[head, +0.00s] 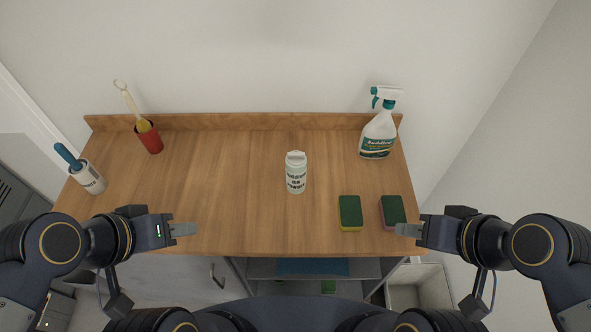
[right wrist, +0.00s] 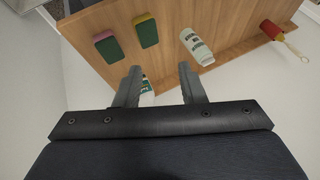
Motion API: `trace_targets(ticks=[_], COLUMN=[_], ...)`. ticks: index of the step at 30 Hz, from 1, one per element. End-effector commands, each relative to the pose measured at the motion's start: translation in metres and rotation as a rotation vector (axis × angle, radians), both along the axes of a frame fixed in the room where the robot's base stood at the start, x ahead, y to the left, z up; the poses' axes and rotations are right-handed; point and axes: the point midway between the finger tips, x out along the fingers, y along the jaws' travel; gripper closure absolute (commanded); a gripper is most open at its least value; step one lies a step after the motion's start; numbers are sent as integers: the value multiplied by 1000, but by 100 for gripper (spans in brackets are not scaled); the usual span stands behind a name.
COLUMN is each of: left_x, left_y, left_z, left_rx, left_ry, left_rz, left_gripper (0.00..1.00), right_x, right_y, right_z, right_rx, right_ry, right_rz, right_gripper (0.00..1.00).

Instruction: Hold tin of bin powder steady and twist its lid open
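The tin of bin powder (head: 296,176) is a white cylinder with dark lettering, standing upright on the middle of the wooden counter. Its white lid (head: 296,156) is on top. The tin also shows in the right wrist view (right wrist: 197,45). My left gripper (head: 184,229) is over the counter's front left, well apart from the tin; from the side I cannot tell its opening. My right gripper (head: 408,230) is at the counter's front right corner, by a sponge. In the right wrist view its two fingers (right wrist: 159,85) stand apart with nothing held between them.
Two green-topped sponges (head: 350,212) (head: 392,211) lie right of the tin. A spray bottle (head: 379,130) stands at the back right. The wooden counter (head: 225,180) is clear left of the tin.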

Motion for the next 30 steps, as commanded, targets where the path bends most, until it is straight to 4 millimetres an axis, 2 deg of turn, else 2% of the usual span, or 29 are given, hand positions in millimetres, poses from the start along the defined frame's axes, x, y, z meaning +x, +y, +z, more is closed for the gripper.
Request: trace_targets(ticks=[3, 10, 13, 17, 22, 26, 30], left_x=[0, 0, 0, 0, 0, 0, 0], left_y=[0, 0, 0, 0, 0, 0, 0], left_z=[1, 1, 0, 0, -1, -2, -3], left_rx=[0, 0, 0, 0, 0, 0, 0], left_ry=[-1, -1, -1, -1, 0, -1, -1], left_rz=[0, 0, 0, 0, 0, 0, 0], left_gripper=[64, 64, 64, 64, 64, 64, 64], right_x=[0, 8, 23, 52, 97, 132, 170], right_y=[0, 1, 4, 9, 19, 27, 37], right_z=[1, 4, 7, 9, 1, -14, -38], right_rx=[0, 34, 86, 186, 326, 433, 546], right_ry=[-1, 44, 113, 238, 415, 553, 704], right_rz=[0, -17, -47, -105, -196, -270, -350], right_gripper=[64, 35, 33, 33, 33, 33, 33])
